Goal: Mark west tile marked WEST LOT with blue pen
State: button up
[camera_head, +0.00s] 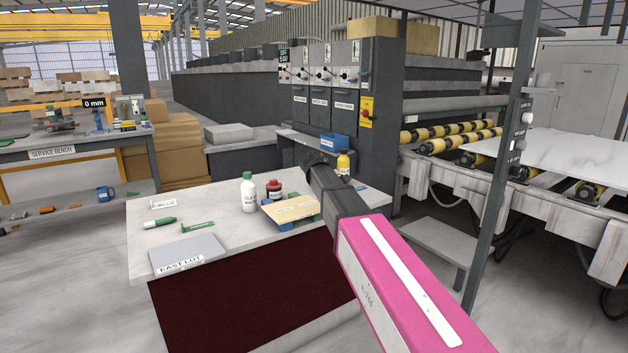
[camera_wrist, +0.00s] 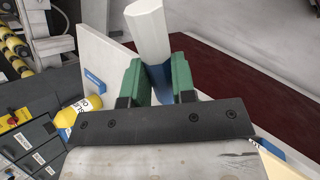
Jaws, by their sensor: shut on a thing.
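My gripper (camera_wrist: 158,84) has two green fingers closed around a faceted white pen with a blue section (camera_wrist: 150,32) in the wrist view. In the head view my dark wrist hides the fingertips and the pen. A grey tile labelled EAST LOT (camera_head: 187,251) lies at the near left corner of the pale worktop (camera_head: 225,212). No tile marked WEST LOT can be made out; my arm covers the right part of the worktop.
A green pen (camera_head: 160,222) lies at left.

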jog(key=w+a+r+n+t+h, duration=0.1)
jog(key=w+a+r+n+t, duration=0.15)
jog(key=a, duration=0.25)
jog(key=w+a+r+n+t, duration=0.2)
jog(key=w+a+n+t, duration=0.15)
jog(key=a, duration=0.25)
jog(key=shift+m, duration=0.5)
jog(key=shift+w+d+f, duration=0.1)
jog(key=shift+d+f, duration=0.05)
jog(key=shift+f, duration=1.3)
jog(key=shift+w+d+f, duration=0.1)
jog(key=shift+f, duration=1.35)
jog(key=shift+f, duration=0.6)
jog(key=shift+s+d, duration=0.35)
jog(key=shift+d, duration=0.35)
jog(key=shift+s+d, duration=0.35)
jog(key=shift+d, duration=0.35)
dwell(1.5)
